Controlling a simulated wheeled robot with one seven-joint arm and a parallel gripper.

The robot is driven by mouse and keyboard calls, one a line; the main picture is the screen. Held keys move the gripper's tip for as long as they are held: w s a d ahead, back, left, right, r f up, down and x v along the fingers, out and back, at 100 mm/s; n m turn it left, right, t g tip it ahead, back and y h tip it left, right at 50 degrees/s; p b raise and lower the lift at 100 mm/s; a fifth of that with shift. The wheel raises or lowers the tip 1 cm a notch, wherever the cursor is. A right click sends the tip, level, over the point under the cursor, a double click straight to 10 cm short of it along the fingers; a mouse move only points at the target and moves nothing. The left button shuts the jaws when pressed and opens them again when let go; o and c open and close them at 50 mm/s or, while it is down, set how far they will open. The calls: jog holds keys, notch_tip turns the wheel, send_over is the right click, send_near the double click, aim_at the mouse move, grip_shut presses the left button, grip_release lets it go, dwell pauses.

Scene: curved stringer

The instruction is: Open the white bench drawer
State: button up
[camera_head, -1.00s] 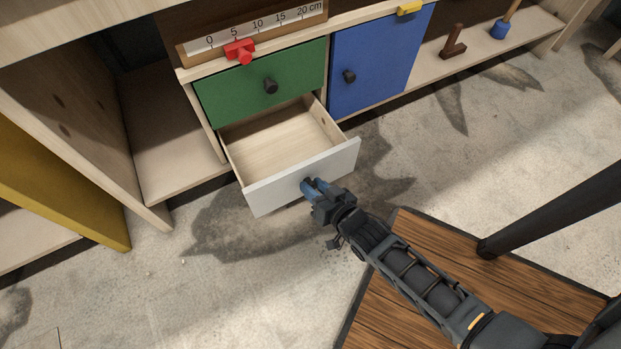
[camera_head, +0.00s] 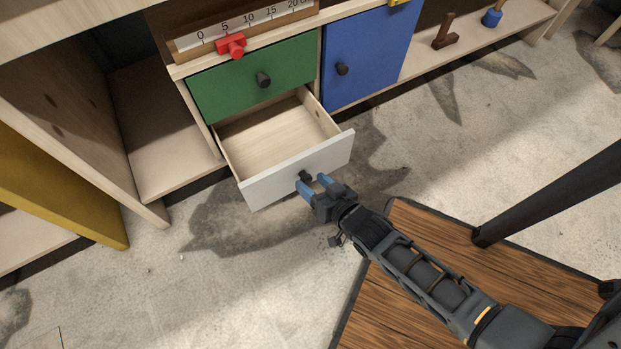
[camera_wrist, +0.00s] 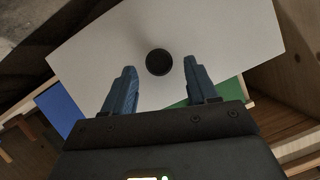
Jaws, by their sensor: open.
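The white bench drawer (camera_head: 262,188) is pulled well out below the green drawer, and its bare wooden inside is empty. Its dark round knob (camera_head: 305,176) sits on the white front; the knob also shows in the wrist view (camera_wrist: 159,62). My gripper (camera_head: 314,184) is just in front of the knob, with blue fingers spread apart and empty. In the wrist view my gripper (camera_wrist: 160,85) has one finger to each side below the knob, which lies just beyond the fingertips and looks clear of them.
The green drawer (camera_head: 290,68) above is shut. The blue door (camera_head: 365,55) to its right is shut. A scale with a red slider (camera_head: 232,45) is above. A yellow panel (camera_head: 50,190) stands at the left. The concrete floor (camera_head: 230,290) in front is clear.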

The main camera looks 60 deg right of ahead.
jog(key=p+v, duration=0.1)
jog(key=v, duration=0.5)
dwell(0.5)
jog(key=s+a+r+n+t+y, duration=0.1)
jog(key=s+a+r+n+y, duration=0.15)
jog(key=r, duration=0.75)
jog(key=s+a+r+n+t+y, duration=0.15)
jog(key=s+a+r+n, duration=0.25)
jog(key=r, duration=0.6)
jog(key=s+a+r+n+y, duration=0.2)
jog(key=s+a+r+n, duration=0.15)
jog(key=r, duration=0.65)
notch_tip(320, 180, up, 24)
jog(key=p, duration=2.4)
jog(key=shift+d+r+m+p, duration=0.2)
jog(key=shift+d+m+p, duration=0.1)
jog(key=shift+d+m, duration=0.15)
